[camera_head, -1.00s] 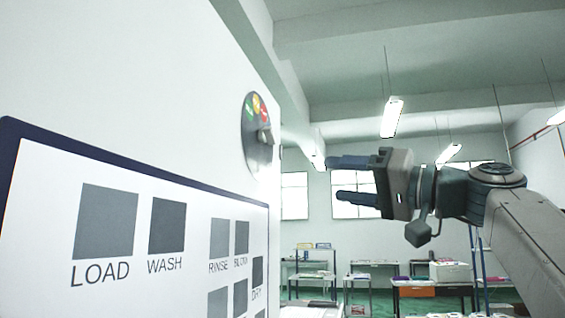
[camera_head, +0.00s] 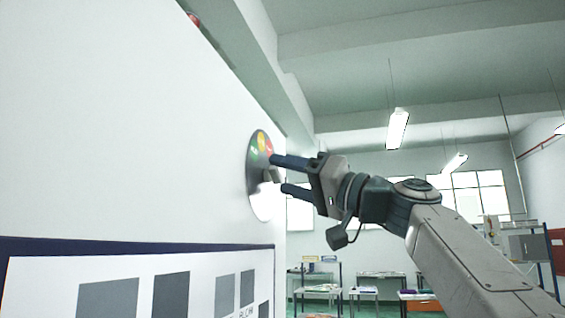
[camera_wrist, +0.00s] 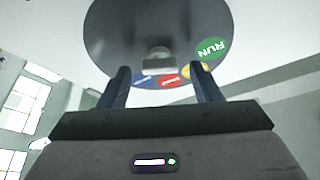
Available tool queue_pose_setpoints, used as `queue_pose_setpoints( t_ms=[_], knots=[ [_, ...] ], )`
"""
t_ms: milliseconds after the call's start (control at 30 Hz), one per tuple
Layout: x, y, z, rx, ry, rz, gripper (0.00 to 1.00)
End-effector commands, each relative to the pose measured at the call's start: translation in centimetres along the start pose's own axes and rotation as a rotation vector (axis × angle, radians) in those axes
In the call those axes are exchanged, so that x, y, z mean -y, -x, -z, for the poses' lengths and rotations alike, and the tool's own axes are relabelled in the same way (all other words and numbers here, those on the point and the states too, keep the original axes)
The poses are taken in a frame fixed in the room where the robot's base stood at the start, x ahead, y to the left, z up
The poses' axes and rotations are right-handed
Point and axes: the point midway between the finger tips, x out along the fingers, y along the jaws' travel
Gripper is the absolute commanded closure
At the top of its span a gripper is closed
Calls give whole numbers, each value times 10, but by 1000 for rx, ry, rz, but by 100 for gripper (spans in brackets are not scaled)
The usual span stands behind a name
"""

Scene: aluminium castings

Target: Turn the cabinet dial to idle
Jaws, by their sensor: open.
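The cabinet dial (camera_head: 258,200) is a round grey plate with coloured sectors, mounted on the white cabinet face (camera_head: 120,130). In the wrist view the dial plate (camera_wrist: 115,40) shows a green sector marked RUN, with yellow, red and blue ones beside it. Its small knob (camera_wrist: 158,62) stands out at the centre. My gripper (camera_head: 278,174) is open, with its fingertips close to the dial, one above and one below the knob. In the wrist view the fingers (camera_wrist: 162,85) lie to either side of the knob with gaps. I cannot tell whether they reach around it.
A dark-framed board (camera_head: 60,275) with grey squares hangs on the cabinet below the dial. A red thing (camera_head: 194,19) shows at the cabinet's top edge. Tables (camera_head: 318,290) stand far back. The space right of the cabinet face is open.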

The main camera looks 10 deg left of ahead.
Motion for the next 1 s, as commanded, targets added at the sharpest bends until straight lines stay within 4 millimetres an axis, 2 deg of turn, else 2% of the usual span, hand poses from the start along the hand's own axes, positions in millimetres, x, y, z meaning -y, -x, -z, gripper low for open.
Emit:
queue_pose_setpoints(
  t_ms=[167, 467, 600, 633, 1000],
  knots=[
    [1, -12, 0, 1, 0, 0, 42],
    [0, -14, 0, 0, 1, -1, 42],
    [0, -14, 0, 0, 1, -1, 81],
    [0, -14, 0, 0, 1, -1, 87],
    [0, -14, 0, 2, -44, -19, 86]
  ],
)
